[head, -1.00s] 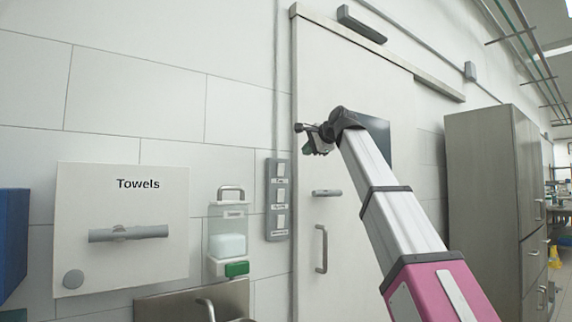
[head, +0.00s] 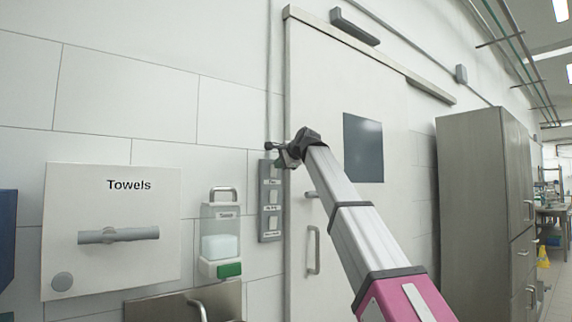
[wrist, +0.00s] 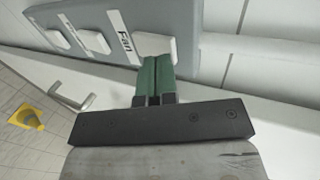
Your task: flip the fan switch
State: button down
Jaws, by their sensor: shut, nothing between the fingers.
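A grey switch panel (head: 270,222) with three white rocker switches in a column is on the wall left of the door. It also shows in the wrist view (wrist: 90,14). The fan switch (wrist: 154,44) is the one beside the "Fan" label (wrist: 125,44). In the head view, my gripper (head: 284,158) is at the top of the panel and partly covers it. In the wrist view, its green fingers (wrist: 153,66) are shut together with nothing between them. Their tips overlap the lower edge of the fan switch. I cannot tell whether they touch it.
A closed door (head: 320,80) with handles is right of the panel. A soap dispenser (head: 220,240), a towel box (head: 115,265) and a metal sink (head: 160,307) are to the left. A steel cabinet (head: 475,200) stands at right.

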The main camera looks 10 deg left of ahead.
jog(key=shift+w+a, duration=0.3)
jog(key=shift+r, duration=0.1)
jog(key=shift+w+a+r+h, duration=0.1)
jog(key=shift+w+a+h, duration=0.1)
jog(key=shift+a+h, duration=0.15)
jog(key=shift+r, duration=0.1)
jog(key=shift+r, duration=0.7)
jog(key=shift+d, duration=0.15)
